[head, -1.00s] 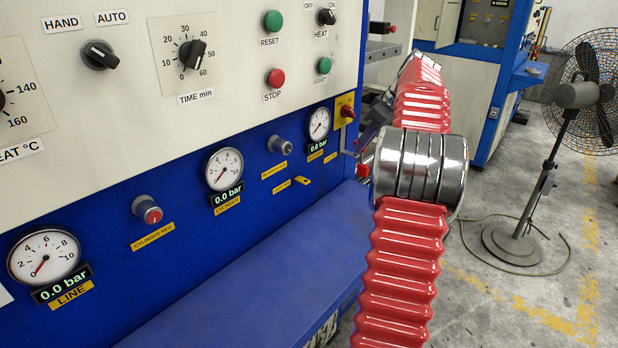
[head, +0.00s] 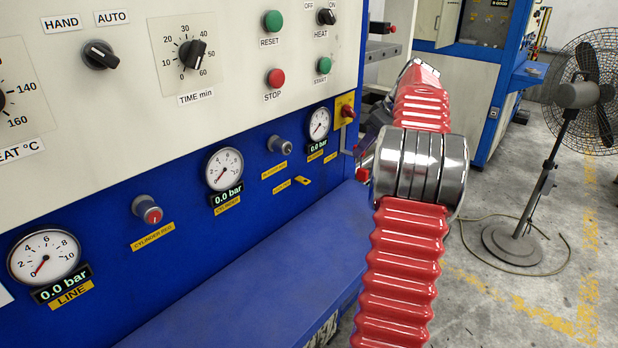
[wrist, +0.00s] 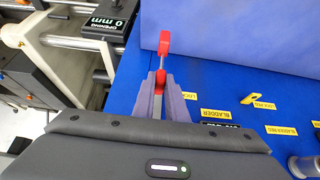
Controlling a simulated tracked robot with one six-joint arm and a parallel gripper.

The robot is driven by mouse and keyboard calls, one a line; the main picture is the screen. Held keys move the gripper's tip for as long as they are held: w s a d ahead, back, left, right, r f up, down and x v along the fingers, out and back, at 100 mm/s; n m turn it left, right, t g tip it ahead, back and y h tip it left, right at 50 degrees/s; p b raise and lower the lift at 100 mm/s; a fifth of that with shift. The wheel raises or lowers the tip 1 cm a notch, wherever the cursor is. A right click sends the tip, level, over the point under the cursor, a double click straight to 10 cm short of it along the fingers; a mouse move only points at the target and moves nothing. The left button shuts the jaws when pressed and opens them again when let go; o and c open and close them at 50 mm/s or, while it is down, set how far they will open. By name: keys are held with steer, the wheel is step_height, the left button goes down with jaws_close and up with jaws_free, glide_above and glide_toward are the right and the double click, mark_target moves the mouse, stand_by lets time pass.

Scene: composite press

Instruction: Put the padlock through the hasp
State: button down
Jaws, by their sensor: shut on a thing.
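My gripper (wrist: 160,80) is shut on the padlock, and its two purple-grey fingers stand in front of the blue panel. The padlock (wrist: 163,43) shows as red parts joined by a thin grey bar, seen nearly edge-on. One red part is between the fingers and one is beyond their tips. In the head view a red part of the padlock (head: 364,174) shows left of my steel wrist rings; the fingers are mostly hidden there. The yellow hasp (head: 302,180) sticks out from the panel, left of and apart from the padlock. It also shows in the wrist view (wrist: 248,98), right of my fingers.
A red switch (head: 347,111) on a yellow plate is close above my gripper. Gauges and knobs, such as the cylinder regulator (head: 147,209), line the panel. A blue ledge (head: 240,280) runs below, its top clear. A fan (head: 575,95) stands on the right.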

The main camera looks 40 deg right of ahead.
steer(key=shift+f, duration=0.15)
stand_by(0.7)
steer(key=c, duration=1.7)
jaws_free()
steer(key=v, duration=1.3)
steer(key=shift+s+r, duration=0.15)
steer(key=shift+r, duration=0.2)
